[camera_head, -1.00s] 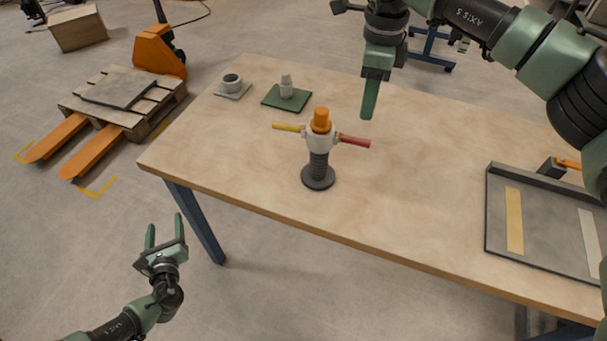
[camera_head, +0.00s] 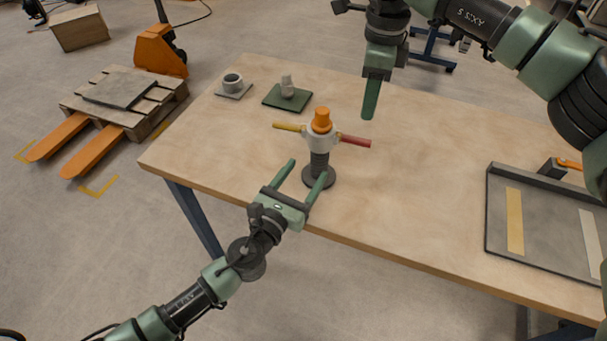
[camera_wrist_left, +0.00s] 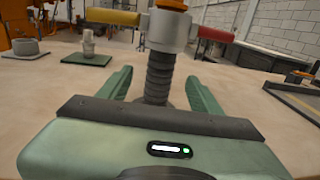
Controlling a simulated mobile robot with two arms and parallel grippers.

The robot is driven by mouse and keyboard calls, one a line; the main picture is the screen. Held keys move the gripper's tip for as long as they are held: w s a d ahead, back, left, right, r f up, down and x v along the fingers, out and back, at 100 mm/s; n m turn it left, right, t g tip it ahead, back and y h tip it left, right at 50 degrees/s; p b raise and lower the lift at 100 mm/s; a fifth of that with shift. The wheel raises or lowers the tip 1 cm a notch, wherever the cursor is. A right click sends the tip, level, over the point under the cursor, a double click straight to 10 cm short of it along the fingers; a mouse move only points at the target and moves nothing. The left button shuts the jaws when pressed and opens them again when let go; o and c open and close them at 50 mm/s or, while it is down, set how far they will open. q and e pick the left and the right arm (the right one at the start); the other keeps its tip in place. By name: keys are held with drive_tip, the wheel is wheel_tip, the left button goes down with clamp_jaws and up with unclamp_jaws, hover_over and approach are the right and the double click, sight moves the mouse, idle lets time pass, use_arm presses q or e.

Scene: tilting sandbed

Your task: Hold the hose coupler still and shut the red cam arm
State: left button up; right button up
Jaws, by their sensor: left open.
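The hose coupler (camera_head: 319,141) stands upright on the table on a dark round base, with a grey-white body over a dark ribbed hose and an orange plug (camera_head: 321,120) on top. Its red cam arm (camera_head: 356,141) sticks out to the right and its yellow cam arm (camera_head: 288,127) to the left. My left gripper (camera_head: 306,171) is open at the front of the coupler; in the left wrist view the hose (camera_wrist_left: 158,77) stands between its fingers, with gaps on both sides. My right gripper (camera_head: 370,98) hangs above the table behind and right of the red arm; only one finger edge shows.
A grey round part (camera_head: 232,83) sits on a grey plate at the back left, and a white fitting (camera_head: 287,87) on a green mat beside it. A dark tray (camera_head: 540,248) with pale strips is at the right. The middle-right table is clear.

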sight(316, 159)
use_arm(q)
drive_tip(key=shift+w+d+r, duration=0.1)
drive_tip(key=shift+w+d, duration=0.2)
drive_tip(key=shift+w, duration=0.05)
drive_tip(key=x, duration=0.7)
drive_tip(key=shift+a, duration=0.1)
